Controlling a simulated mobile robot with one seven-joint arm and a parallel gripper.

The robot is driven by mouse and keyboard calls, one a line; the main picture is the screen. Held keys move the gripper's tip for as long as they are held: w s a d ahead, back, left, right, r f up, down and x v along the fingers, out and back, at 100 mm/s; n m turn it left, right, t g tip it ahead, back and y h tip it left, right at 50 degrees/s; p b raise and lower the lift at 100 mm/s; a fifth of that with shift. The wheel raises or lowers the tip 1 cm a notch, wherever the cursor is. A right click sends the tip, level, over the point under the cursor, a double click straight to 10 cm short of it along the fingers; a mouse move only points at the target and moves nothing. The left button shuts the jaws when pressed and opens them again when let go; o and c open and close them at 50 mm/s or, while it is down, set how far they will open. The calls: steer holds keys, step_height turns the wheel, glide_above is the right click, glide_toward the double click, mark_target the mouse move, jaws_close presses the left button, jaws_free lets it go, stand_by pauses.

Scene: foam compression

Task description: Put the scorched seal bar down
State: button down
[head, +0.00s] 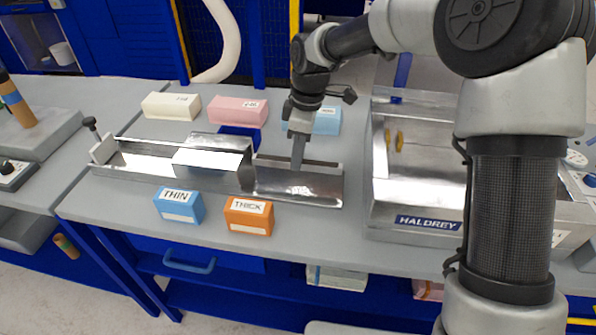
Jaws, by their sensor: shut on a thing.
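My gripper (298,158) points down over the right end of the long shiny metal trough (320,187) on the bench. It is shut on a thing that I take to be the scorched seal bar. The bar's outline and any scorch marks cannot be told apart from the grey fingers and the bright metal behind them. Whether the held thing touches the trough cannot be told.
A metal cover (212,158) sits over the trough's middle. Blue THIN (179,205) and orange THICK (249,215) blocks stand in front. Cream (171,106), pink (238,111) and light-blue (326,121) blocks lie behind. The open metal HALDREY machine (415,205) stands right.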

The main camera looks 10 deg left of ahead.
mark_target(298, 182)
steer(key=shift+f+b, duration=0.3)
steer(key=shift+f, duration=2.2)
steer(key=shift+f, duration=0.25)
steer(key=c, duration=1.7)
jaws_free()
steer(key=shift+r, duration=0.1)
steer(key=r, duration=0.4)
steer(key=d+r+p, duration=0.1)
steer(key=r, duration=0.7)
steer(key=shift+d+r, duration=0.1)
steer(key=shift+d, duration=0.1)
